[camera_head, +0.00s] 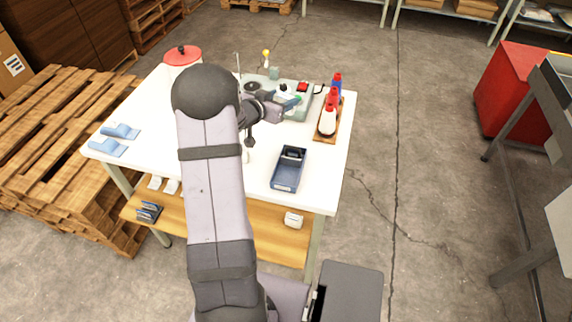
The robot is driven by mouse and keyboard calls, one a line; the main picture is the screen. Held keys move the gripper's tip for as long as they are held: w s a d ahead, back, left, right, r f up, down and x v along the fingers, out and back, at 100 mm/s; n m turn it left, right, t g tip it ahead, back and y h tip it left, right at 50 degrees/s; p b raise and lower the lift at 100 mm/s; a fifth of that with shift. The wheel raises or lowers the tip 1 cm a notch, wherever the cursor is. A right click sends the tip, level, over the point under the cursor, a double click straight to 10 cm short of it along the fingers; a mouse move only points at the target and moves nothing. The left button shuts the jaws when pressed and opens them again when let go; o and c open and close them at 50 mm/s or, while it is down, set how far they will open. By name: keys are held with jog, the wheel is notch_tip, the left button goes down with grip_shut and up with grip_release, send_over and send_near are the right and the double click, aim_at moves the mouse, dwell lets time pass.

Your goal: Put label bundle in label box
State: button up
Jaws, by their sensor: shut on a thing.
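The label box is most likely the dark blue open bin (289,168) on the white table's front right part. It looks empty. My gripper (287,103) is above the back of the table, in front of a grey-green machine. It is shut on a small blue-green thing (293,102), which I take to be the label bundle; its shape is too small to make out. My gripper is apart from the box, behind it and well short of being over it. My own arm hides the middle left of the table.
A wooden tray (326,138) with several red- and blue-capped bottles stands right of my gripper. The machine (299,112) is close behind it. A red-lidded container (183,54) is at the back left, two light blue pieces (120,132) at the left. The tabletop around the bin is clear.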

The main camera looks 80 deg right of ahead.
jog(key=s+a+f+p, duration=0.3)
jog(key=s+a, duration=0.3)
jog(key=s, duration=0.1)
jog(key=s+a+f+p, duration=0.3)
jog(key=s+a+p, duration=0.1)
jog(key=s+a, duration=0.2)
jog(key=w+a+n+t, duration=0.3)
jog(key=a, duration=0.3)
jog(key=w+r, duration=0.4)
jog(key=shift+w+d+h, duration=0.2)
jog(key=shift+d+h, duration=0.1)
jog(key=shift+d, duration=0.05)
notch_tip(320, 180, down, 6)
jog(key=b, duration=0.4)
